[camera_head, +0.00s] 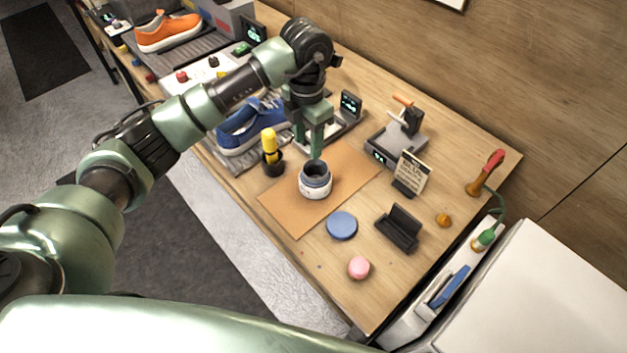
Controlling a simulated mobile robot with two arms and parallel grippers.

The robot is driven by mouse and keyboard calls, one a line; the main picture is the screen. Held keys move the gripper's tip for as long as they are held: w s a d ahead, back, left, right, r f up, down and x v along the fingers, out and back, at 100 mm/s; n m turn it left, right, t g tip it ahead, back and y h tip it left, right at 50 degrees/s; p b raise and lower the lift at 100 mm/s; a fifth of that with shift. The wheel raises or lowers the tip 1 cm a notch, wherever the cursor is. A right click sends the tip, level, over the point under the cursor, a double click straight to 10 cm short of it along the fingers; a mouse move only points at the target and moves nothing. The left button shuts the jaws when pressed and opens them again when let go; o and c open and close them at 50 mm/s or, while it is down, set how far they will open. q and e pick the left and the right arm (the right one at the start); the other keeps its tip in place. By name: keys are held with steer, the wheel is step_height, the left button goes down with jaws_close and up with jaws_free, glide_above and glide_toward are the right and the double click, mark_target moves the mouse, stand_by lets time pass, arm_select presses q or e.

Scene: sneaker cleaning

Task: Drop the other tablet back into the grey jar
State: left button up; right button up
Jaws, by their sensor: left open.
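The grey jar (316,190) stands upright and open on a tan mat (281,211), with a dark inside and a white label. A flat blue disc (342,225), which looks like its lid, lies in front of it to the right. My left gripper (316,154) points down just above and behind the jar's mouth, jaws open. I see no tablet between its fingers. Tiny dark or reddish specks (319,267) lie on the wood near the front; I cannot tell if one is a tablet. The jar's inside is too dark to read. My right gripper is not in view.
A yellow-topped bottle (270,150) stands left of the jar. A blue sneaker (247,127) is behind it. A pink round object (358,267), a black stand (399,229) and a small sign (412,172) are to the right. Bare wood shows at the front.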

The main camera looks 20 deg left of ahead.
arm_select(q)
step_height(320, 180, up, 7)
steer(key=b, duration=0.2)
steer(key=shift+s+f, duration=0.1)
stand_by(0.5)
